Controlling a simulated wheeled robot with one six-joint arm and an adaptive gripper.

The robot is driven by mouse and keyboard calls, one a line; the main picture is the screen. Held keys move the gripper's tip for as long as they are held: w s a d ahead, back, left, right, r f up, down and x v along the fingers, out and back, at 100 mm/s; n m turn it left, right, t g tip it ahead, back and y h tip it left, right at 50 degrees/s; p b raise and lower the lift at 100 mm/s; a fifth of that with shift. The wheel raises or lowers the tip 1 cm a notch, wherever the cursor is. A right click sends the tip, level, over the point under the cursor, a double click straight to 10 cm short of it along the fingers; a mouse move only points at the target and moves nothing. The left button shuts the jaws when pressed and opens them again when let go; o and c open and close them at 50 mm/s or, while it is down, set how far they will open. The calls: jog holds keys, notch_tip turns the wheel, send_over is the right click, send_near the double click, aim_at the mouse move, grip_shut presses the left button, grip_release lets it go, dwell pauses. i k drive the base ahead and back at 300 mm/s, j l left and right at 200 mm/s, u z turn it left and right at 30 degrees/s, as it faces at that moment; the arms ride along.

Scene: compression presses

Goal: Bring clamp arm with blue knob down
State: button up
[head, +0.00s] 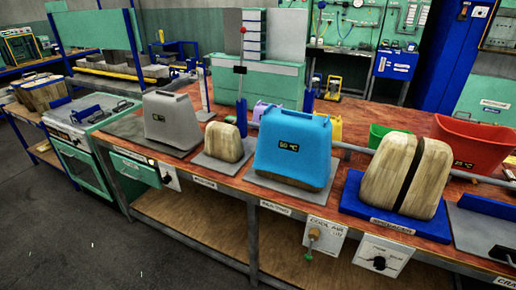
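A thin clamp arm (314,50) stands upright behind the blue moulded form (293,146). A small blue knob (321,5) shows at its top, near the upper picture edge. Its foot meets a blue bracket (308,103), partly hidden behind the form. A second clamp arm (241,75) with a red knob (242,30) stands upright behind the small wooden form (228,143). My gripper is not in view, so its place and state cannot be told.
The workbench (200,178) carries a grey form (171,120), a large wooden form (406,176) on a blue plate, and red (470,142) and green (386,134) bins. A horizontal pipe runs behind the forms. Grey floor (60,240) is clear at the front left.

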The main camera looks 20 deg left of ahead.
aim_at(315, 53)
jog(key=j+u, duration=0.1)
jog(key=j, duration=0.35)
jog(key=i+j+u, duration=0.1)
jog(key=j, duration=0.35)
jog(key=z, duration=0.2)
jog(key=i+j+z, duration=0.15)
jog(key=j+z, duration=0.3)
jog(key=i+j+z, duration=0.1)
jog(key=j+z, duration=0.55)
jog(key=j, duration=1.1)
jog(key=j+z, duration=0.2)
jog(key=j, duration=1.6)
jog(key=k+j, duration=0.15)
jog(key=j, duration=0.25)
jog(key=j+z, duration=0.1)
jog(key=j, duration=0.35)
jog(key=k+j+z, duration=0.4)
jog(key=k+j, duration=0.55)
jog(key=j, duration=0.15)
jog(key=i+l+u, duration=0.15)
jog(key=i+l, duration=0.15)
jog(key=i+l+u, duration=0.1)
jog(key=i+l, duration=0.15)
jog(key=l, duration=0.25)
jog(key=i+l+u, duration=0.15)
jog(key=i+l, duration=0.15)
jog(key=l, duration=0.15)
